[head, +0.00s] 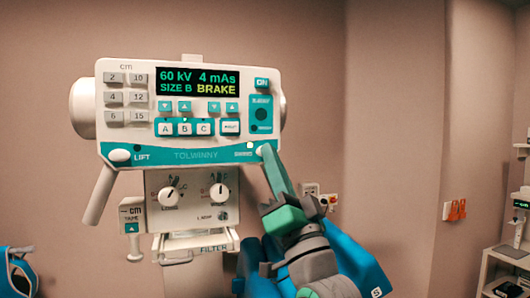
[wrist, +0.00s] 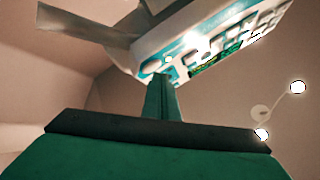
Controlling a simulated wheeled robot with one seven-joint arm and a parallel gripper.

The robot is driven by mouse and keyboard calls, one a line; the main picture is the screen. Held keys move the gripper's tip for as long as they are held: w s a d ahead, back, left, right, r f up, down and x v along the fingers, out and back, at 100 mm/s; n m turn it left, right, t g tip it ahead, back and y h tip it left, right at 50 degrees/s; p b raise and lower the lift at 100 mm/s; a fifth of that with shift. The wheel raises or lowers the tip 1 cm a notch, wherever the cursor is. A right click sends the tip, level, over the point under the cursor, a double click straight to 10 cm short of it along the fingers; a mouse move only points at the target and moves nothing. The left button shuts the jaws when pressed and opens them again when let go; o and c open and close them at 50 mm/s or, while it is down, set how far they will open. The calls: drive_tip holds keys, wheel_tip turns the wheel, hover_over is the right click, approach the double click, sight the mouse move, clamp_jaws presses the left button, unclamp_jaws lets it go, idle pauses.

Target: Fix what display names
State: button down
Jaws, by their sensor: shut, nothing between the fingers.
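The control panel (head: 180,110) is a white and teal unit on the wall side of the room. Its display (head: 198,82) reads "60 kV 4 mAs" in green, then "SIZE B" in green and "BRAKE" in yellow. A white oval button (head: 120,155) marked LIFT sits at the lower left of the teal strip. My gripper (head: 266,153) is shut and empty, its green fingers pointing up to the strip's lower right corner, over a pale button there whose label is too small to read. The wrist view shows the fingertips (wrist: 160,82) at the panel's lower edge; touching or apart, I cannot tell.
Below the panel hangs a box with two knobs (head: 168,196), a TAPE unit (head: 132,228) and a FILTER slot (head: 205,243). Angled handles flank the panel, the left one (head: 99,195) in clear view. A shelf (head: 503,265) stands far right.

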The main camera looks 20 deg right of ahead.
drive_tip(key=shift+w, duration=0.4)
idle(0.5)
idle(0.3)
drive_tip(key=shift+s, duration=0.8)
drive_tip(key=shift+s+d, duration=0.1)
drive_tip(key=shift+s, duration=2.4)
